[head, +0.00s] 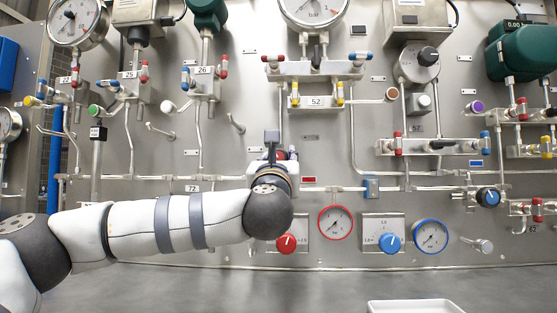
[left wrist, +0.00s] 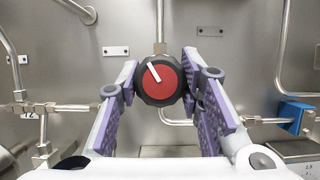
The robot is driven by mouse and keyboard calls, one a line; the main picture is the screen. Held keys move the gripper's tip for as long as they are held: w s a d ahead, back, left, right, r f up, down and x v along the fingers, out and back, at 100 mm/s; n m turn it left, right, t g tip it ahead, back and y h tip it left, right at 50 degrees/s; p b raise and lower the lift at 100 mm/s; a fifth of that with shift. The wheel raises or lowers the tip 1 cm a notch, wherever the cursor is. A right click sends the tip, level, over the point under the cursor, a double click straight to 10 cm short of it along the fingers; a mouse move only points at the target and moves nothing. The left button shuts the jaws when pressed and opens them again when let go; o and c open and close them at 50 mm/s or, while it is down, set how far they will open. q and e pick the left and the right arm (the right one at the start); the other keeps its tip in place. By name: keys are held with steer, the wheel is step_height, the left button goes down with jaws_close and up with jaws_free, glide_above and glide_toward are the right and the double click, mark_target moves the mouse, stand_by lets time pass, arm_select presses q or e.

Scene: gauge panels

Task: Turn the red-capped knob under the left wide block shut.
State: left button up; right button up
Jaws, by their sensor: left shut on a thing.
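The red-capped knob (left wrist: 160,82) has a dark ribbed rim and a white pointer line tilted to the upper left in the left wrist view. My left gripper (left wrist: 161,86) is shut on it, with one purple-padded finger at each side of the rim. In the head view the left gripper (head: 281,156) is at the panel, mostly hidden behind my own wrist, and only a bit of the red cap shows. The left wide block (head: 315,69) is above it, under a large gauge, and a pipe runs down from its left part toward the knob. My right gripper is not in view.
Below the gripper are a red knob (head: 286,244), a red-rimmed gauge (head: 336,223), a blue knob (head: 389,243) and a blue-rimmed gauge (head: 431,236). Pipes surround the gripper. A blue fitting (left wrist: 297,114) is at the right. A white tray (head: 416,306) lies on the grey bench.

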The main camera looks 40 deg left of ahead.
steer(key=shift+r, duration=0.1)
